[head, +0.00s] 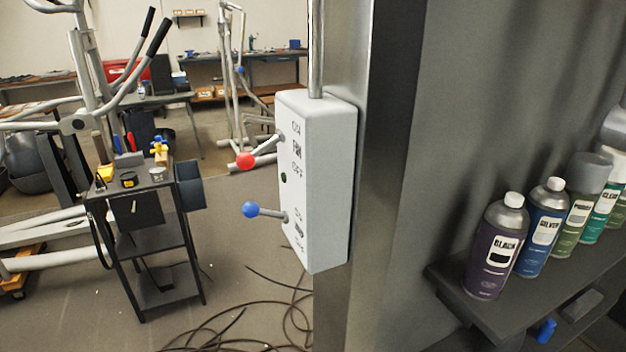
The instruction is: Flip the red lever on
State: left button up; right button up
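The red lever (246,160) is a red ball on a short metal rod. It sticks out to the left from the upper part of a white switch box (331,185) and slopes a little downward from its pivot. The lettering beside it reads ON above, FAN in the middle and OFF below. A blue-ball lever (251,209) sticks out lower on the same box, with its ball slightly higher than its pivot. The box is mounted on a grey metal post. Neither of my grippers is in the head view.
A dark tool cart (150,220) stands at the left. Cables (245,312) lie on the floor below the box. The space directly left of the levers is free.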

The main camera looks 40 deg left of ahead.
aim_at(245, 160)
jog(key=u, duration=1.45)
